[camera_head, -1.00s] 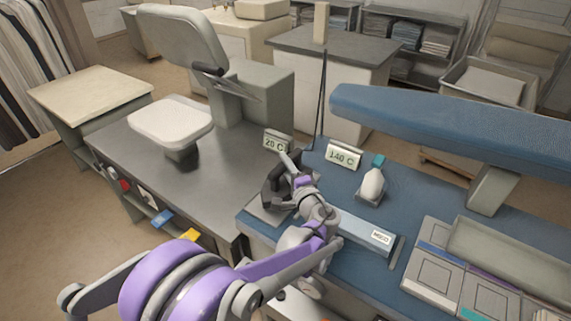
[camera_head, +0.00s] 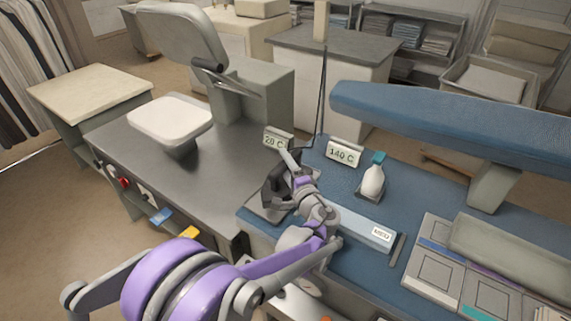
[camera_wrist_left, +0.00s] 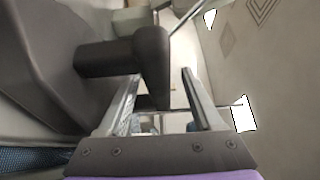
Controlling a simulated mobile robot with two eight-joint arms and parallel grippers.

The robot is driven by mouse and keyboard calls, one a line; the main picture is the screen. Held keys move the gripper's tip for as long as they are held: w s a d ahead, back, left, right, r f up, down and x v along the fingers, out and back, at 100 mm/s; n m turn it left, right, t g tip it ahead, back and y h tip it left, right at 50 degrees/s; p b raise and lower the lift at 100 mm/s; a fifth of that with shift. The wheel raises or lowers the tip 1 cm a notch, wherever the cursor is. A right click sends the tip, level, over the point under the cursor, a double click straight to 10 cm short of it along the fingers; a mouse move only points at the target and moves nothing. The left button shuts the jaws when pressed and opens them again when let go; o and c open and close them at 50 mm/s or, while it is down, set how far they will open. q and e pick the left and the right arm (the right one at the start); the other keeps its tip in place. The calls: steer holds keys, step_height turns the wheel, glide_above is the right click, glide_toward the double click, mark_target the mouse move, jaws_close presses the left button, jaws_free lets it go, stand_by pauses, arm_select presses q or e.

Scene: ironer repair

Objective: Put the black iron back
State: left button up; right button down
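The black iron (camera_head: 271,188) stands on a grey plate (camera_head: 262,214) at the left end of the blue work surface, partly hidden by my left gripper. My left gripper (camera_head: 291,168) is right beside the iron's handle. In the left wrist view, the dark handle (camera_wrist_left: 150,62) reaches between or just beyond the two fingers. The fingers are apart, with a gap between the handle and the right finger. I cannot tell whether the left finger touches the handle. The iron's body fills the left of that view. My right gripper is not in view.
Signs "20 C" (camera_head: 277,139) and "140 C" (camera_head: 343,153) stand behind the iron. A white spray bottle (camera_head: 373,181) stands to the right. A blue ironing board (camera_head: 450,122) overhangs the right side. A grey press table (camera_head: 140,160) with a white pad lies left.

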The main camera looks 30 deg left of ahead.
arm_select(q)
steer(key=shift+f, duration=0.1)
steer(key=v, duration=1)
steer(key=shift+s+d+b, duration=0.25)
steer(key=shift+d+b, duration=0.05)
steer(key=shift+d, duration=0.05)
